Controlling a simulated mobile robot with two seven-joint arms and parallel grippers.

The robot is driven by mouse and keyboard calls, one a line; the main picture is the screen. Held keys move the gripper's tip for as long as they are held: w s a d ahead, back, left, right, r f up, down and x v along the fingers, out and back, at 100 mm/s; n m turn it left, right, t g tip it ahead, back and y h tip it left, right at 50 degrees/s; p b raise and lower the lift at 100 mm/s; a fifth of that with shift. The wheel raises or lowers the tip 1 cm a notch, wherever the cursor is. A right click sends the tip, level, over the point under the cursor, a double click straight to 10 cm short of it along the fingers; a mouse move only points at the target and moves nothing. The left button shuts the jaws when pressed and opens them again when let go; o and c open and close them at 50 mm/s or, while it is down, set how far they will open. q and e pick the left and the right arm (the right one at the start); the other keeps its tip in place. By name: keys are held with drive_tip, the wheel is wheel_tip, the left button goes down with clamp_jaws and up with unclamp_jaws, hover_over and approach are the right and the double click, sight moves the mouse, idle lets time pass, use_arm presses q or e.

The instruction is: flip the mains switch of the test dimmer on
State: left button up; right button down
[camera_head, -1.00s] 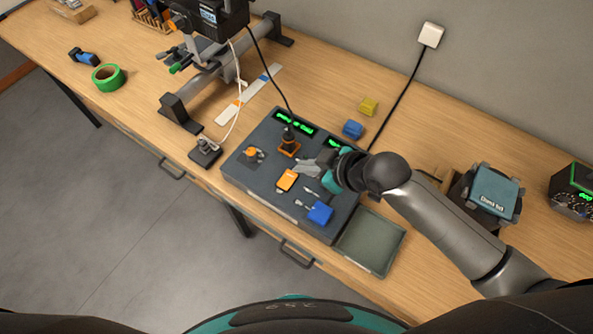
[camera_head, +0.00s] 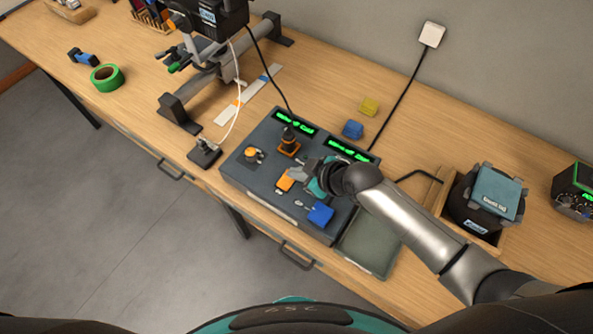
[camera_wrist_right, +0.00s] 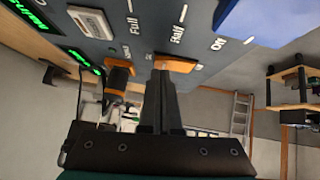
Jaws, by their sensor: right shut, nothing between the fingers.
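The test dimmer appears to be the dark grey console (camera_head: 240,174) with green lit displays on the table; it also shows upside down in the wrist view (camera_wrist_right: 215,20). On it sit an orange cap (camera_head: 285,184), a blue block (camera_head: 320,214), small pale levers and an orange-and-black upright part (camera_head: 289,143). I cannot tell which part is the mains switch. My right gripper (camera_head: 299,173) is shut and empty over the console, beside the orange cap. In the wrist view its fingertips (camera_wrist_right: 164,62) overlap the orange cap (camera_wrist_right: 180,63); contact is unclear. Labels "Full", "Half" and "Off" show there. My left gripper is out of view.
A grey tray (camera_head: 370,249) lies by the console's right end. Yellow (camera_head: 369,106) and blue (camera_head: 352,129) blocks lie behind it. A black device (camera_head: 478,208) stands in a wooden box at right. A cable runs down to the console. Green tape (camera_head: 107,77) lies at left.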

sight(295, 184)
drive_tip(key=shift+w+f+b, duration=0.1)
drive_tip(key=shift+f+b, duration=0.2)
drive_tip(key=shift+f, duration=0.1)
drive_tip(key=shift+d, duration=0.1)
drive_tip(key=shift+r, duration=0.1)
drive_tip(key=shift+s+a+r+p, duration=0.25)
drive_tip(key=shift+s+a+p, duration=0.25)
drive_tip(key=shift+s+p, duration=0.3)
drive_tip(key=shift+w, duration=0.2)
drive_tip(key=shift+r+p, duration=0.5)
drive_tip(key=shift+p, duration=0.05)
drive_tip(key=r+p, duration=0.3)
drive_tip(key=shift+w+d+r, duration=0.15)
drive_tip(key=shift+d+r, duration=0.1)
drive_tip(key=shift+r, duration=0.05)
drive_tip(key=w+d+v, duration=0.1)
drive_tip(key=v, duration=0.8)
drive_tip(key=shift+d, duration=0.2)
